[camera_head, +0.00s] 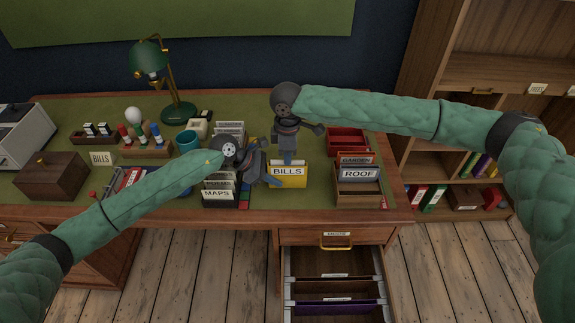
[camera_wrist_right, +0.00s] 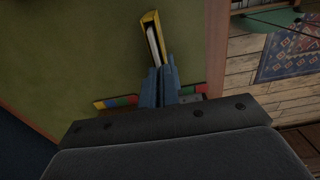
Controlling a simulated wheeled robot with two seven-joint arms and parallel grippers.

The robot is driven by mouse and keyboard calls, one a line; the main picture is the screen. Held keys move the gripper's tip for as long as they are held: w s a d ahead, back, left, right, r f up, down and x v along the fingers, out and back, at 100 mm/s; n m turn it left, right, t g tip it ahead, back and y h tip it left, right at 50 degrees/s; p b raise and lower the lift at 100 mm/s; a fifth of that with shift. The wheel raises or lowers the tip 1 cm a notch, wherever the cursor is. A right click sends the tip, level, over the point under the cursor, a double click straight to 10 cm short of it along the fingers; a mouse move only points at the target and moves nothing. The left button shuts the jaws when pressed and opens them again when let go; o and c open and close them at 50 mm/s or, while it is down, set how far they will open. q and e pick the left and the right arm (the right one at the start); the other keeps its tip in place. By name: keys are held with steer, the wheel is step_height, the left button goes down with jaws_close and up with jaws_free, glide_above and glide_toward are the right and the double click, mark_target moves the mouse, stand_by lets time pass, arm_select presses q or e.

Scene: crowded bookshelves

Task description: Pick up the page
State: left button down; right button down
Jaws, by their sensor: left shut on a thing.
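A yellow folder (camera_head: 288,174) labelled BILLS stands upright near the desk's front edge. In the right wrist view the folder (camera_wrist_right: 148,18) is seen from above, with a pale page (camera_wrist_right: 154,42) between its sides. My left gripper (camera_head: 268,178) is shut on the folder's left edge. My right gripper (camera_head: 287,159) points down just above and behind the folder's top. In the wrist view its blue fingers (camera_wrist_right: 160,80) are close together at the folder's near end. I cannot tell whether they touch the page.
A MAPS file holder (camera_head: 219,197) stands left of the folder, and a wooden ROOF box (camera_head: 358,190) stands to the right. A red tray (camera_head: 347,141) lies behind that box. An open drawer (camera_head: 335,262) juts out below the desk. Green desktop is free behind the folder.

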step_height(320, 180, up, 18)
stand_by(0.5)
arm_select(q)
steer(key=c, duration=1.3)
jaws_free()
